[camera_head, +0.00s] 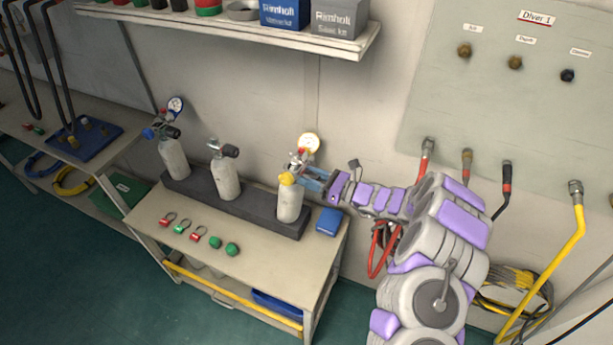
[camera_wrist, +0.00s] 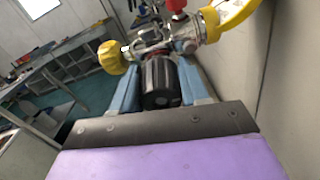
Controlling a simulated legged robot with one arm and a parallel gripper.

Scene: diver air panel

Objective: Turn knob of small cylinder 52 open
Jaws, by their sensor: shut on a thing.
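Three small grey cylinders stand in a dark rack (camera_head: 262,218) on a bench: a left one (camera_head: 173,158), a middle one (camera_head: 226,182) and a right one (camera_head: 290,203). Their numbers are not readable. My gripper (camera_head: 307,180) reaches the valve of the right cylinder from the right. In the wrist view, the blue fingers of my gripper (camera_wrist: 160,76) are shut on a black knob (camera_wrist: 161,84) of that valve. A yellow knob (camera_wrist: 112,57) sticks out to the left of the fingers. A yellow-rimmed gauge (camera_head: 309,143) sits on the valve. How far the black knob is turned cannot be told.
Red and green rings and caps (camera_head: 198,237) lie on the bench in front of the rack. A blue box (camera_head: 329,221) lies at the right end. A shelf (camera_head: 300,38) hangs above. A wall panel (camera_head: 500,90) with hoses is at the right.

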